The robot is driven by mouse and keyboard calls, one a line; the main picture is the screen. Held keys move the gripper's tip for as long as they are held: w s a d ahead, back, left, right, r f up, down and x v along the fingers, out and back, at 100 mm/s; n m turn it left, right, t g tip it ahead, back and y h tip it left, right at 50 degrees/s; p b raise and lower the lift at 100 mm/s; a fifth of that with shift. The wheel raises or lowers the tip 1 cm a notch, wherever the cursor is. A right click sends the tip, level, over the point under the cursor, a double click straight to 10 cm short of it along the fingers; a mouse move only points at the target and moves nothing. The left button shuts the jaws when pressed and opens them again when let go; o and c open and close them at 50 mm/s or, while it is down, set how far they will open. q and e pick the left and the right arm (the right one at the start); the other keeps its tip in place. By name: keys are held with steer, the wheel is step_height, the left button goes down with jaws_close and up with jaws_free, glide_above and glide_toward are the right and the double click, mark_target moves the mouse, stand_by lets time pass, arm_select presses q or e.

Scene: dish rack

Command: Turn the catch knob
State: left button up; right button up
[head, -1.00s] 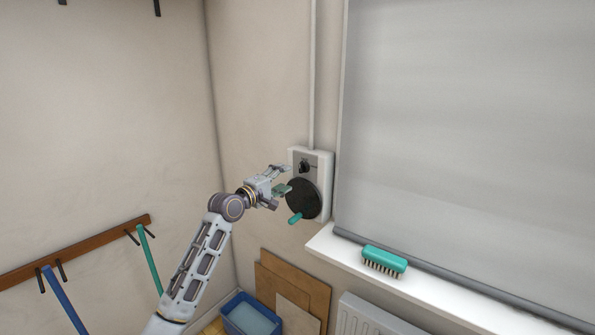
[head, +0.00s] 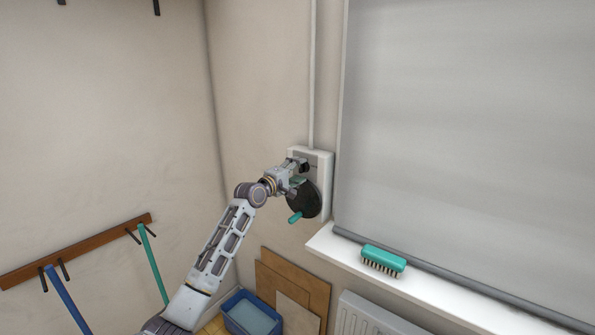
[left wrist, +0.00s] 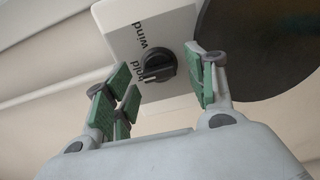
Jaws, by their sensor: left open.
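The catch knob (left wrist: 160,66) is a small black knob on a white wall box (left wrist: 122,28). In the left wrist view it lies between the open fingers of my left gripper (left wrist: 160,92), a little beyond the green pads; I cannot tell whether they touch it. The words "hold" and "wind" are printed beside the knob. In the head view the knob (head: 305,167) shows just past the fingers of my left gripper (head: 301,172), which partly cover the box. Below the knob is a dark round crank disc (head: 306,203) with a green handle (head: 295,218). My right gripper is not in view.
A window with a grey blind (head: 470,130) is right of the box. A green brush (head: 383,261) lies on the white sill (head: 340,250). Brown boards (head: 300,280) and a blue tub (head: 250,313) stand below. A hook rail (head: 80,250) is on the left wall.

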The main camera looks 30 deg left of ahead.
arm_select(q)
steer(key=shift+w, duration=0.2)
steer(key=c, duration=1)
steer(key=shift+m, duration=0.3)
steer(key=m, duration=0.6)
steer(key=shift+m, duration=0.3)
steer(key=m, duration=0.6)
steer(key=shift+f+m+p, duration=0.1)
steer(key=shift+m+p, duration=0.2)
steer(key=shift+p, duration=0.1)
